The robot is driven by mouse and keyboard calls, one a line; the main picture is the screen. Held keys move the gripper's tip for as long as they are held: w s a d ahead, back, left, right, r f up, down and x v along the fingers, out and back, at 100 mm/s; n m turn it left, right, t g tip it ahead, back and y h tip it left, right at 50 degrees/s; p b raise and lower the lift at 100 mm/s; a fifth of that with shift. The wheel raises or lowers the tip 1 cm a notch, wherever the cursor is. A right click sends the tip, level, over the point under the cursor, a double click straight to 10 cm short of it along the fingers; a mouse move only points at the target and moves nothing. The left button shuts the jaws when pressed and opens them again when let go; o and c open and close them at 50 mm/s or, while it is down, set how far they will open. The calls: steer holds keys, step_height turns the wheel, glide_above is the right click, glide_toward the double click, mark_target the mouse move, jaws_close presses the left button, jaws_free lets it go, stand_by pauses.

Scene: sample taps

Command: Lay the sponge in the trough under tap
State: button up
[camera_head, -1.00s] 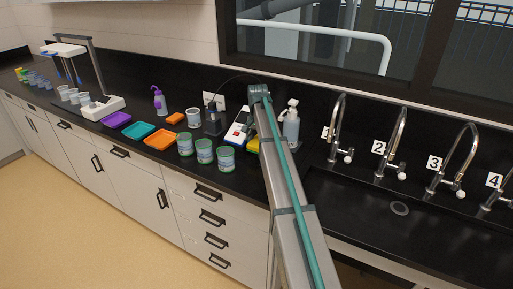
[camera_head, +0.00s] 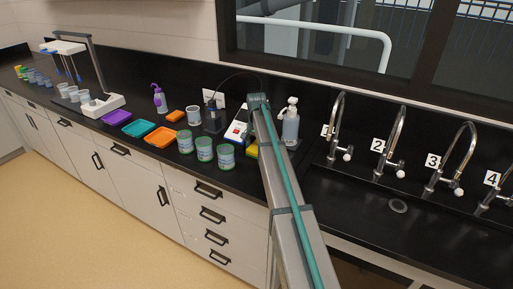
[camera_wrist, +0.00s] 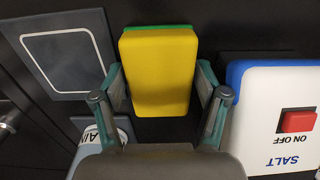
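The yellow sponge with a green backing (camera_wrist: 158,72) lies on the dark counter in the wrist view. Its yellow face is toward the camera. My gripper (camera_wrist: 160,78) has its fingers apart, one on each side of the sponge's near part; I see no clear grip on it. In the head view the sponge (camera_head: 251,152) shows partly beside my arm, and the gripper is hidden there. The black trough (camera_head: 350,203) is at the right, with a round drain (camera_head: 398,206). Tap 1 (camera_head: 335,125), tap 2 (camera_head: 393,140), tap 3 (camera_head: 455,155) and tap 4 (camera_head: 498,195) stand along its back.
A white salt device (camera_wrist: 285,110) with a red switch stands close right of the sponge in the wrist view. A dark pad with a white outlined square (camera_wrist: 68,58) is at its left. A pump bottle (camera_head: 290,125) and several cans (camera_head: 205,150) stand nearby on the counter.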

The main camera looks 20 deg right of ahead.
mark_target(256, 146)
step_height(256, 146, up, 11)
steer(key=b, duration=0.2)
steer(key=shift+o, duration=0.3)
steer(key=shift+r, duration=0.65)
steer(key=shift+a, duration=0.1)
